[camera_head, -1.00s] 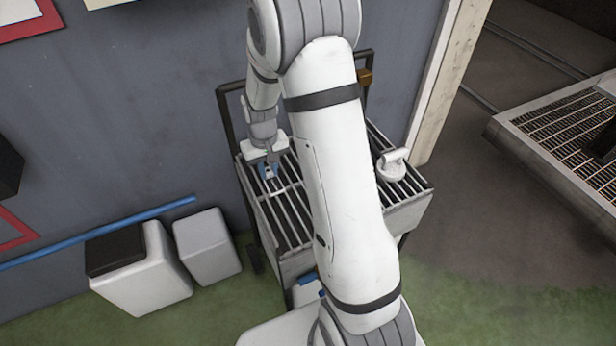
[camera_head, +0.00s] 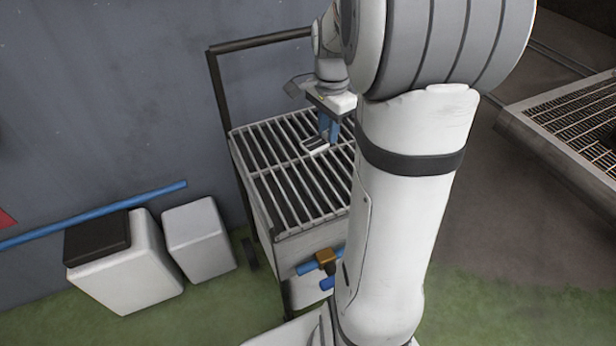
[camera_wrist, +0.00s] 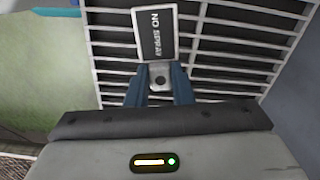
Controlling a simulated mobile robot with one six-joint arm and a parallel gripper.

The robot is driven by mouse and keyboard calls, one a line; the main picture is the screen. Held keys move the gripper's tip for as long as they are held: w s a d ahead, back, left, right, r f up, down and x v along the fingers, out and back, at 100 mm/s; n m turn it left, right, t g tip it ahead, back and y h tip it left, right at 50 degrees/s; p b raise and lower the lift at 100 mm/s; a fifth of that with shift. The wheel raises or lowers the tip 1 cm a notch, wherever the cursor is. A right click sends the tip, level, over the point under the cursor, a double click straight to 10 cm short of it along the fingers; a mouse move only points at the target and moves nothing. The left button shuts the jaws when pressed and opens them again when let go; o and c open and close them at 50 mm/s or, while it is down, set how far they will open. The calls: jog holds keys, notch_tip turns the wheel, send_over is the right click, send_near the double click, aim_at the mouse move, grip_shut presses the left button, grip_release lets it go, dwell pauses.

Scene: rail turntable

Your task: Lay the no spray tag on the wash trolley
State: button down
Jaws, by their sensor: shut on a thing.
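The no spray tag (camera_wrist: 155,33) is a dark plate with a pale border and the words NO SPRAY. My gripper (camera_wrist: 160,75) is shut on its near end, with blue fingers on either side. In the head view the tag (camera_head: 315,144) is small beneath my gripper (camera_head: 329,128), over the slatted top of the wash trolley (camera_head: 271,166). The trolley's pale slats (camera_wrist: 230,55) lie behind the tag in the wrist view. I cannot tell whether the tag touches them. My arm hides the trolley's right side in the head view.
The trolley's dark upright handle (camera_head: 221,90) stands at its back left. A white bin with a black lid (camera_head: 125,262) and a smaller white bin (camera_head: 198,238) stand to the left, below a blue pipe (camera_head: 100,216). A grated platform (camera_head: 570,130) is at the right.

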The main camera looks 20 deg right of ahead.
aim_at(333, 172)
jog(key=f+b, duration=0.1)
jog(key=f, duration=0.2)
jog(key=s+f+m+b, duration=0.1)
jog(key=f, duration=0.2)
jog(key=d+f+m+b, duration=0.1)
jog(key=f, duration=0.2)
jog(key=shift+s+d+f, duration=0.1)
jog(key=shift+s+f, duration=0.2)
jog(key=shift+f, duration=0.15)
jog(key=c, duration=1.3)
grip_release()
